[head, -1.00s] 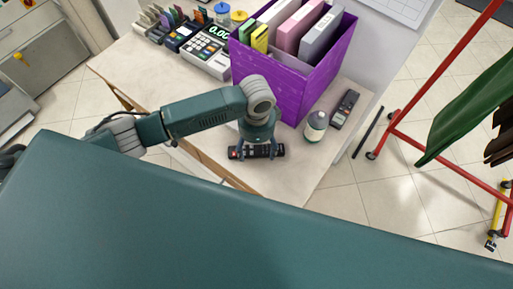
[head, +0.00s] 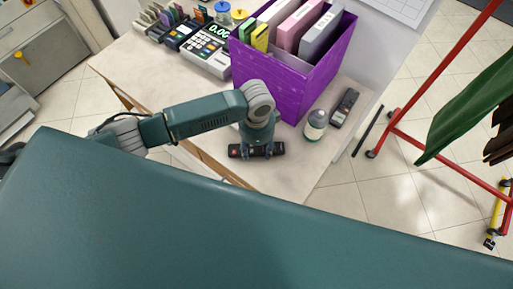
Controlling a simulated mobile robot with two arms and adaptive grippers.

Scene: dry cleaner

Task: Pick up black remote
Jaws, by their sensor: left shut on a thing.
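The black remote (head: 277,148) lies near the front edge of the counter in the head view, with a small red spot at its left end. My left gripper (head: 257,152) comes down over it from above and is shut on it across the middle. The fingers and wrist hide the remote's middle part. I cannot tell whether it is lifted off the counter. My right gripper is not in view.
A purple box (head: 283,88) of binders stands just behind the gripper. A small bottle (head: 315,125) and a dark handset (head: 344,107) are to the right on the counter (head: 290,175). A cash register (head: 208,50) is at the back left. A red rack (head: 420,95) stands right.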

